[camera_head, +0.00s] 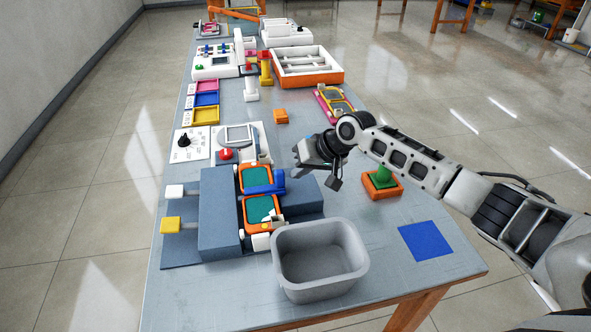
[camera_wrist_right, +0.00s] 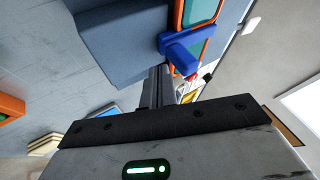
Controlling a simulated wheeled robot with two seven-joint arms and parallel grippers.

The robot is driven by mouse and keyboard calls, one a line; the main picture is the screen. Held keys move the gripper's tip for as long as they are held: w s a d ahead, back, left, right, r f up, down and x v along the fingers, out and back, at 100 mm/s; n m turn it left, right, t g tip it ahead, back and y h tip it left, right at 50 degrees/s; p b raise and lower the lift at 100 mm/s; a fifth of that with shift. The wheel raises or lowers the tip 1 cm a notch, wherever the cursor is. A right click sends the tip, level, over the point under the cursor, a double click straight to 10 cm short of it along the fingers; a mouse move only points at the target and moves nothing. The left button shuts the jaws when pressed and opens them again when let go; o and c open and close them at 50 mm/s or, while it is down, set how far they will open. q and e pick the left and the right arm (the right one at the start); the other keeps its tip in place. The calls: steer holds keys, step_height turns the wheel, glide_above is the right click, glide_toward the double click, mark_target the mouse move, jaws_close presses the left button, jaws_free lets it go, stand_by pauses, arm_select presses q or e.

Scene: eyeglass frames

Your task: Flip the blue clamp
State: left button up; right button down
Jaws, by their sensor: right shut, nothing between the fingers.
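The blue clamp (camera_head: 278,182) is a bar with a taller end at its right. It lies across an orange-rimmed eyeglass frame with green lenses (camera_head: 256,178), set in the blue-grey fixture (camera_head: 220,205). My right gripper (camera_head: 296,173) is shut and empty, just to the right of and above the clamp's right end. In the right wrist view the shut fingers (camera_wrist_right: 159,85) point toward the blue clamp (camera_wrist_right: 182,48). Whether they touch it I cannot tell. My left gripper is not in view.
A grey bin (camera_head: 320,262) stands in front of the fixture. A blue square (camera_head: 425,241) marks the table's right front. White and yellow knobs (camera_head: 171,225) stick out at the fixture's left.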

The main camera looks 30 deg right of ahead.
steer(key=shift+s+d+r, duration=0.1)
steer(key=shift+s+d, duration=0.05)
steer(key=shift+d, duration=0.45)
steer(key=shift+s+d, duration=0.1)
steer(key=shift+d, duration=0.5)
steer(key=v, duration=1)
steer(key=shift+s, duration=0.1)
